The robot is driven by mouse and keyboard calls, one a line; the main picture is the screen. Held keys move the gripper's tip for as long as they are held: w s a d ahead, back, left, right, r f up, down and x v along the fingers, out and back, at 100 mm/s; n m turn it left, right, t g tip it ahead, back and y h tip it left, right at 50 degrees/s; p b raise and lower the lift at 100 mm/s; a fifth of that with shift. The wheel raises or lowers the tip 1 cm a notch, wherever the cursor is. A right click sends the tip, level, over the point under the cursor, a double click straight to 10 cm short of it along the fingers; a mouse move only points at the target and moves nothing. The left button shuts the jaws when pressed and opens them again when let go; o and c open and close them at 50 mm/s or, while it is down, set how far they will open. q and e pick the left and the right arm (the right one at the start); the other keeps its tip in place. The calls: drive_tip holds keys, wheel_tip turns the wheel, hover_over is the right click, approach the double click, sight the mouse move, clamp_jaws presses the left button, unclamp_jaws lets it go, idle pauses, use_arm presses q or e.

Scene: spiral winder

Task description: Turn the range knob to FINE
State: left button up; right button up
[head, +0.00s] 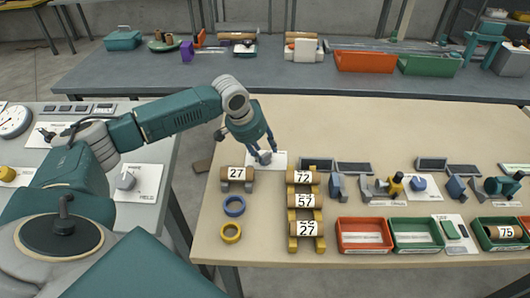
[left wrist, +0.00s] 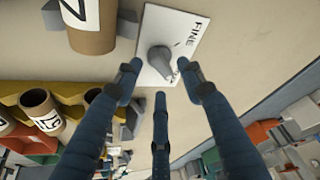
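The range knob (left wrist: 162,60) is a grey knob on a white plate (left wrist: 150,22), with the word FINE printed near one edge in the left wrist view. In the head view the knob (head: 265,158) and its plate (head: 281,163) are at the back left of the beige table. Which mark the knob points at I cannot tell. My left gripper (head: 262,149) is above the knob, pointing down. In the left wrist view its three fingers (left wrist: 161,78) are spread, with the knob between and beyond the tips. I cannot tell whether any finger touches it. My right gripper is not in view.
A core marked 27 (head: 237,174) on a stand is close in front of the plate. A rack of numbered cores (head: 292,228) stands to its right, with blue (head: 234,206) and yellow (head: 230,232) rings to the left. The table behind the plate is clear.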

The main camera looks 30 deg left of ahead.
use_arm(q)
drive_tip(key=shift+x, duration=1)
